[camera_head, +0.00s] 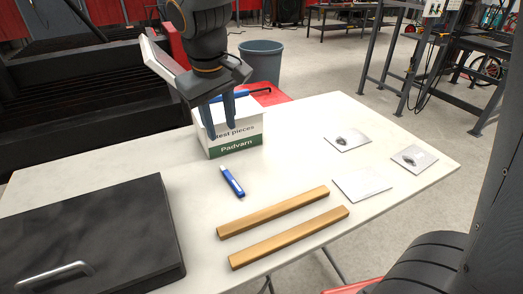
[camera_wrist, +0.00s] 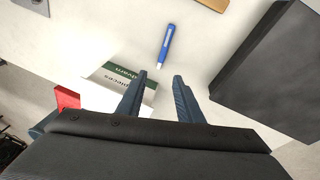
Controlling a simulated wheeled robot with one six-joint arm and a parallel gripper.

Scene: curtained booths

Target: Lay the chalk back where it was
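A short blue stick with a white end (camera_head: 232,181) lies alone on the pale table; it is the only chalk-like thing I see, and I cannot tell for certain that it is the chalk. It also shows in the wrist view (camera_wrist: 165,50), just beyond my fingertips and apart from them. My gripper (camera_head: 220,137) is above the table, in front of the white-and-green box in the head view. In the wrist view my gripper (camera_wrist: 160,75) has its two fingers apart with nothing between them.
The box (camera_head: 237,148) reads "Test pieces Padvarn". Two wooden bars (camera_head: 273,213) (camera_head: 289,237) lie in front. A black case (camera_head: 95,235) fills the left. White cards (camera_head: 348,138) (camera_head: 414,157) (camera_head: 362,183) lie at right, two with dark lumps. A red surface (camera_head: 268,95) is behind the box.

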